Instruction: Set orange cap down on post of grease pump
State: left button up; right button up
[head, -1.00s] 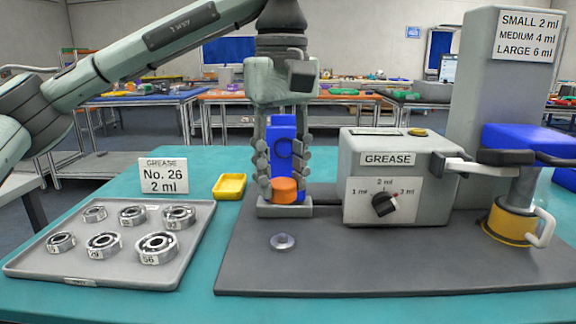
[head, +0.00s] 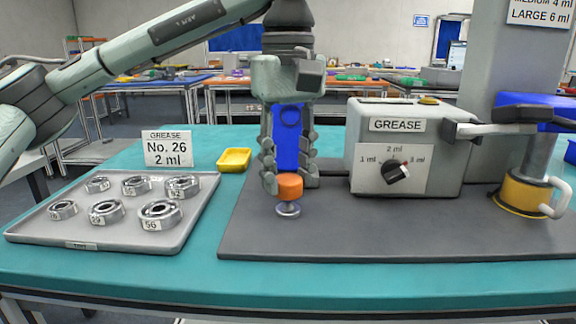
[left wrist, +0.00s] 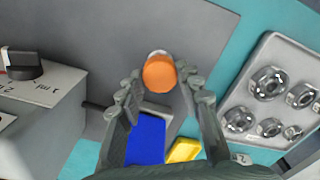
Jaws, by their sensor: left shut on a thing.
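My left gripper (head: 290,184) is shut on the orange cap (head: 290,187). It holds the cap upright, directly above the small silver post (head: 288,209) on the dark mat. The cap's lower edge is very near the post's top; whether they touch I cannot tell. In the left wrist view the cap (left wrist: 159,74) sits between the fingertips (left wrist: 161,82) and hides most of the post (left wrist: 157,53). The grey grease pump (head: 403,148), with its dial and lever, stands on the right of the same mat. My right gripper is not clearly visible.
A blue upright thing (head: 287,140) on a grey base stands right behind the gripper. A yellow tray (head: 235,159) lies behind left. A metal tray (head: 110,234) with several bearings is at left. The mat (head: 400,232) is clear in front of the pump.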

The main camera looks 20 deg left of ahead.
pick_arm(q)
jog(key=shift+f+b, duration=0.65)
jog(key=shift+f, duration=0.5)
pick_arm(e)
jog(key=shift+f, duration=0.6)
dwell(0.6)
pick_arm(q)
jog(key=o, duration=1.3)
jog(key=shift+r, duration=0.3)
notch_tip(320, 180, up, 3)
jog(key=p, duration=0.2)
jog(key=shift+f+p, duration=0.1)
jog(key=shift+p, duration=0.3)
notch_tip(320, 180, up, 4)
jog(key=p, duration=0.2)
jog(key=shift+f+p, duration=0.25)
jog(key=shift+p, duration=0.15)
jog(key=shift+r+p, duration=0.3)
jog(key=shift+r, duration=0.05)
pick_arm(e)
jog(key=s+f+g, duration=0.1)
jog(key=s+f, duration=0.2)
jog(key=f, duration=0.8)
jog(key=shift+s+d+f, duration=0.3)
jog(key=shift+s+d, duration=0.1)
